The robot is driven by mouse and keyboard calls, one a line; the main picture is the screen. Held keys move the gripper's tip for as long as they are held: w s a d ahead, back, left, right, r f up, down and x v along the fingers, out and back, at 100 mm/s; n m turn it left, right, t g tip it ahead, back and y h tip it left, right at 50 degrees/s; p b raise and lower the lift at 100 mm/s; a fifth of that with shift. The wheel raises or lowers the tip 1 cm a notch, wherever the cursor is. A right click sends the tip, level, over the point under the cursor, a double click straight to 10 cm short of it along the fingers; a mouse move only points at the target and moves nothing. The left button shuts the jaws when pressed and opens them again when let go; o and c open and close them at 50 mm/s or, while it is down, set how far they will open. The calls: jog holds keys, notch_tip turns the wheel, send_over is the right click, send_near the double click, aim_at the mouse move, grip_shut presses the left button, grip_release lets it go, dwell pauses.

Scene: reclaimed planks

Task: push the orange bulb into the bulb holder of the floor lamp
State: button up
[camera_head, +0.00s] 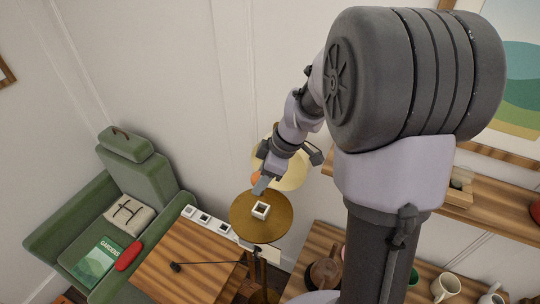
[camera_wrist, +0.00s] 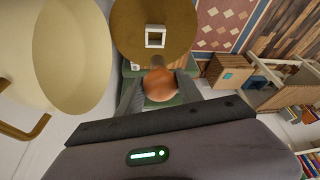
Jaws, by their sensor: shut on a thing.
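The orange bulb (camera_wrist: 160,84) is between the fingers of my gripper (camera_wrist: 159,92), which is shut on it. Its narrow end points toward the bulb holder in the wrist view. In the head view only a bit of the bulb (camera_head: 256,177) shows beside my gripper (camera_head: 261,184). The bulb holder (camera_head: 261,210) is a white square socket on the round brass plate of the floor lamp (camera_head: 243,225). The holder (camera_wrist: 155,37) looks empty, with its dark opening showing. The bulb looks apart from it; the exact gap cannot be told.
A cream lamp shade (camera_head: 291,176) is close behind my gripper and shows large at left in the wrist view (camera_wrist: 72,50). A wooden table (camera_head: 190,262) stands left of the lamp, a green armchair (camera_head: 140,170) beyond it. A wooden surface with mugs (camera_head: 445,286) lies at right.

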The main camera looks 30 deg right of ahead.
jog(key=shift+f, duration=0.45)
jog(key=shift+f+b, duration=1.65)
jog(key=shift+f, duration=0.75)
notch_tip(320, 180, down, 3)
jog(key=b, duration=0.4)
jog(key=shift+f, duration=0.1)
jog(key=shift+f+b, duration=0.55)
jog(key=shift+b, duration=0.2)
jog(key=o, duration=1.4)
jog(key=shift+r, duration=0.1)
